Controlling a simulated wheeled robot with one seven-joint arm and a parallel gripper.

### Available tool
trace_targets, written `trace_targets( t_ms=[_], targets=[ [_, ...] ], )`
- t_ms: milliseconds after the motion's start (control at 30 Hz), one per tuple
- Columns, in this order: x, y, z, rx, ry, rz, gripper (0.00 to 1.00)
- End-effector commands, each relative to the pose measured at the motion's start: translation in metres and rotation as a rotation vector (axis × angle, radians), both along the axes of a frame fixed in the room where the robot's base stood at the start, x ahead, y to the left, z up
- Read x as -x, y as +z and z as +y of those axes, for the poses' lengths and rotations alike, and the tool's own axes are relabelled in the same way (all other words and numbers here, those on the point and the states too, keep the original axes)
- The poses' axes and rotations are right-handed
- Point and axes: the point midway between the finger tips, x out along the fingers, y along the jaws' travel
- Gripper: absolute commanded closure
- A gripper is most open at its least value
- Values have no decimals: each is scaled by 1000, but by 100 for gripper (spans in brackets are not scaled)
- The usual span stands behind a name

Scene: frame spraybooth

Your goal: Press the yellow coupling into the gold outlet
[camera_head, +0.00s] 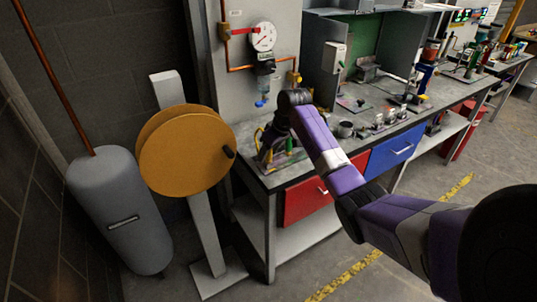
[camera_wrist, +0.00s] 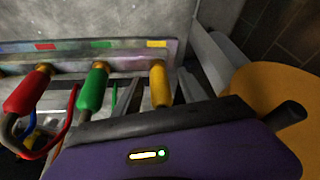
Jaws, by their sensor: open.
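The yellow coupling (camera_wrist: 160,88) stands at the right end of a row in the wrist view, beside the green coupling (camera_wrist: 92,90) and the red coupling (camera_wrist: 26,92). Its far end meets the gold outlet (camera_wrist: 157,64) under the yellow mark on the rail; I cannot tell how deep it sits. My gripper (camera_wrist: 161,92) is open, with dark fingers showing on either side of the yellow coupling. Contact is not visible.
The rail (camera_wrist: 125,58) carries coloured marks. Red and green hoses curve close by at the left. A large orange reel (camera_head: 185,150) stands left of the bench (camera_head: 275,180). A pressure gauge (camera_head: 263,37) hangs on the panel above. Tools and jars fill the bench farther right.

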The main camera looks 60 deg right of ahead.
Motion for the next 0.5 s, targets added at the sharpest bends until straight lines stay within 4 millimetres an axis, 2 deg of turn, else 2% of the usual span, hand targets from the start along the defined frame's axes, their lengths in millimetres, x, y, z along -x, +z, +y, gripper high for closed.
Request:
trace_targets(
  t_ms=[133, 367, 500],
  targets=[
    [0, 0, 0, 0, 0, 0, 52],
    [0, 0, 0, 0, 0, 0, 98],
    [0, 1, 0, 0, 0, -1, 100]
  ],
)
